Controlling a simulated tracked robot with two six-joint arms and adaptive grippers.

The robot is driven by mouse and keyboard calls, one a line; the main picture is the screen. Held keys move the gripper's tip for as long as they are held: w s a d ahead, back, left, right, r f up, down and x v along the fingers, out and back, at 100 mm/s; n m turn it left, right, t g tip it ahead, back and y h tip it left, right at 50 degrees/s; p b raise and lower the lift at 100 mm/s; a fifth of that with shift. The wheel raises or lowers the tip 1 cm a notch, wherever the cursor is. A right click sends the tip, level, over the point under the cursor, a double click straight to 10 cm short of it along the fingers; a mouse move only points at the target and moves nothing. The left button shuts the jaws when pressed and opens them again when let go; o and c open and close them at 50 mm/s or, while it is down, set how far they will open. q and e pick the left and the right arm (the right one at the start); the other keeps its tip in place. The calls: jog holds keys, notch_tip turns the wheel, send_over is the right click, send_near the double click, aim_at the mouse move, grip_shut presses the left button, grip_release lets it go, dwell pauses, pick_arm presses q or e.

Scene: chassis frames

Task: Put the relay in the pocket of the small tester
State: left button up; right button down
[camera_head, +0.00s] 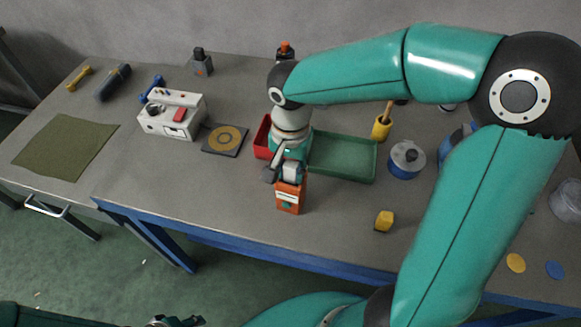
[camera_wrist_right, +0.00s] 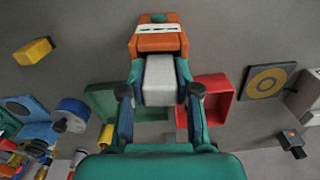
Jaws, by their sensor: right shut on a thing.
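The relay, a light grey block (camera_wrist_right: 163,80), sits between the two fingers of my right gripper (camera_wrist_right: 160,92) in the right wrist view. In the head view the relay (camera_head: 292,172) is partly covered by the gripper (camera_head: 284,174). The gripper is shut on it. The small tester appears to be the orange box with a white label (camera_head: 290,197), directly below the relay in the head view; it also shows in the right wrist view (camera_wrist_right: 160,44). I cannot tell how far the relay sits in its pocket. Part of my left gripper (camera_head: 178,321) shows at the bottom edge.
A red bin (camera_head: 262,138) and a green tray (camera_head: 342,157) stand close behind the gripper. A white machine (camera_head: 172,115) and a dark plate with a tan ring (camera_head: 225,139) are to the left. A yellow block (camera_head: 384,221) and a blue tin (camera_head: 406,160) are to the right.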

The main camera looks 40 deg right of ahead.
jog(key=shift+s+a+f+b, duration=0.1)
jog(key=shift+s+f+b, duration=0.3)
jog(key=shift+f+b, duration=0.35)
jog(key=c, duration=0.9)
grip_release()
jog(key=shift+c, duration=0.2)
jog(key=shift+o, duration=0.5)
jog(key=shift+w+f, duration=0.15)
jog(key=shift+w, duration=0.2)
jog(key=shift+s, duration=0.1)
jog(key=shift+r, duration=0.2)
